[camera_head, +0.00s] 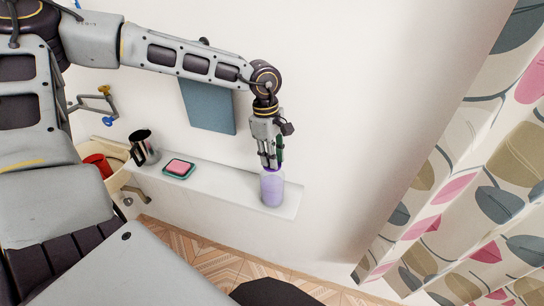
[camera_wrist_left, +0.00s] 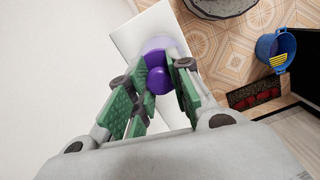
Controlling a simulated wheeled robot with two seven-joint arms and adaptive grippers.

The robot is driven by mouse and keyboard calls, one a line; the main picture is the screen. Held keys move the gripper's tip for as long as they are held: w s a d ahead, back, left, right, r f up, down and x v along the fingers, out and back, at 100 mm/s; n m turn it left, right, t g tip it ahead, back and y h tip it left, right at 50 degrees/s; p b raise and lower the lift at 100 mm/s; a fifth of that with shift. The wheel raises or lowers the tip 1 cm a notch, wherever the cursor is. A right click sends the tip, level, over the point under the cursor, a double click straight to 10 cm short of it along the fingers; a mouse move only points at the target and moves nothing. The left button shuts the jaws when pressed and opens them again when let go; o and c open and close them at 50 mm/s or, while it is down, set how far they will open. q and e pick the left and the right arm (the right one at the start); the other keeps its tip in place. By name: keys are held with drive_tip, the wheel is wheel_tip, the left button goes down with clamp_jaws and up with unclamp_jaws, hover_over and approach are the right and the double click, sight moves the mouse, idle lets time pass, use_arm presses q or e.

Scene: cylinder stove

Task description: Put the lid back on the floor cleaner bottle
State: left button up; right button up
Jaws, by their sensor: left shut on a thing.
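The floor cleaner bottle (camera_head: 272,189) is pale lilac and stands upright near the right end of a narrow white shelf (camera_head: 222,180). My left gripper (camera_head: 271,163) points down directly over the bottle's top. In the left wrist view its green-padded fingers (camera_wrist_left: 157,84) are closed around the dark purple lid (camera_wrist_left: 157,79). The pale bottle (camera_wrist_left: 155,44) shows just behind the lid in that view. I cannot tell whether the lid touches the bottle's neck or is seated on it. My right gripper is not in view.
A dark metallic cup (camera_head: 145,148) and a pink sponge on a green dish (camera_head: 179,168) stand on the shelf left of the bottle. A patterned curtain (camera_head: 470,190) hangs at the right. A blue bucket (camera_wrist_left: 275,46) and a dark red mat (camera_wrist_left: 254,94) are on the tiled floor.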

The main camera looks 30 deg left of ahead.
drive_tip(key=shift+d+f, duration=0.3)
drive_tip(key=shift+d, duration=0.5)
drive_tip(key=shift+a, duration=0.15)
use_arm(q)
drive_tip(key=shift+b, duration=0.65)
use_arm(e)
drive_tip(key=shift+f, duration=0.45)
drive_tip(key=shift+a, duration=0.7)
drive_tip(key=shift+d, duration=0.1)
use_arm(q)
drive_tip(key=shift+f+b, duration=0.15)
drive_tip(key=shift+b, duration=0.25)
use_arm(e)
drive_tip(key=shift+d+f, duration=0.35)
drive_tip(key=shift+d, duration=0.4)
